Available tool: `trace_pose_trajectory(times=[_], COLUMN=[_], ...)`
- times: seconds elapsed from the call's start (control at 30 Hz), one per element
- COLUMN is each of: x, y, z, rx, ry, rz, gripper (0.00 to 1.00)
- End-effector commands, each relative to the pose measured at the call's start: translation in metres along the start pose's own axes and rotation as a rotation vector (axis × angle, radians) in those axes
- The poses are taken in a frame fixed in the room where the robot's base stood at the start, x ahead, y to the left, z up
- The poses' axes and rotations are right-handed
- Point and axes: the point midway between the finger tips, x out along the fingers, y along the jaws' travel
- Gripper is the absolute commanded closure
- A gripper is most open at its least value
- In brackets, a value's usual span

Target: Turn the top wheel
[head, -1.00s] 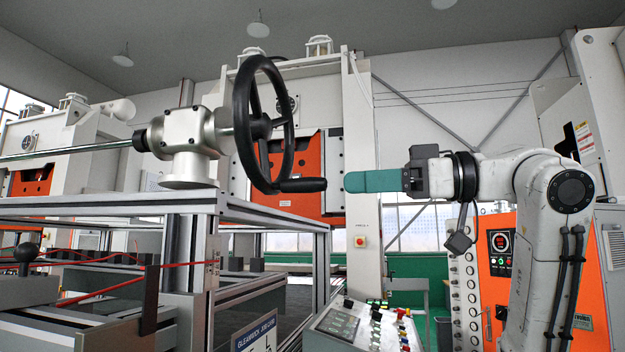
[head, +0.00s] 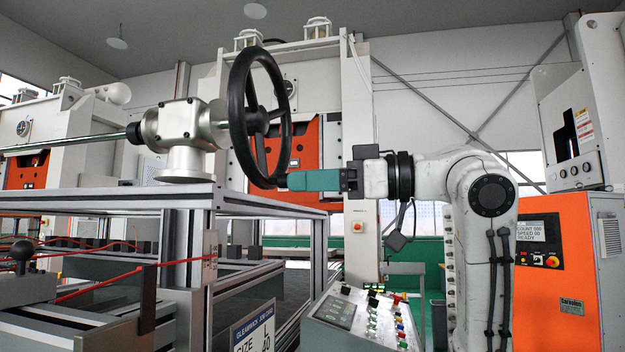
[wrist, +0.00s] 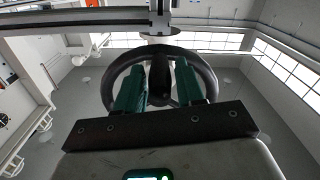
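The top wheel (head: 237,105) is a black spoked handwheel standing upright on a silver gearbox (head: 178,128). Its handle projects from the lower rim toward my gripper (head: 291,181); the teal fingers hide it in the head view. The gripper reaches in from the right, level with the lower rim. In the wrist view, the wheel (wrist: 207,75) lies ahead. The two fingers of my gripper (wrist: 160,70) are spread apart, with the dark handle (wrist: 161,88) between them. Gaps show on both sides, so the fingers are not closed on it.
A grey metal frame (head: 130,198) carries the gearbox and stands below the wheel. A control panel (head: 355,318) with coloured buttons is at the lower middle. An orange cabinet (head: 570,275) stands at the right. The space above my arm is clear.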

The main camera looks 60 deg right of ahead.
Motion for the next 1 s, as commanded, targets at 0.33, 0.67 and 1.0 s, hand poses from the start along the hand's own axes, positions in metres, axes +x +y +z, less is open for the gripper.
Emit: trace_pose_trajectory(times=[0.33, 0.67, 1.0], x=[-0.0002, -0.0002, -0.0001], y=[0.0, 0.0001, -0.0029], z=[-0.0001, -0.0002, -0.0002], rx=[0.0, 0.0, -0.048], ry=[0.0, 0.0, 0.0], rz=[0.0, 0.0, 0.0], gripper=[0.96, 1.0, 1.0])
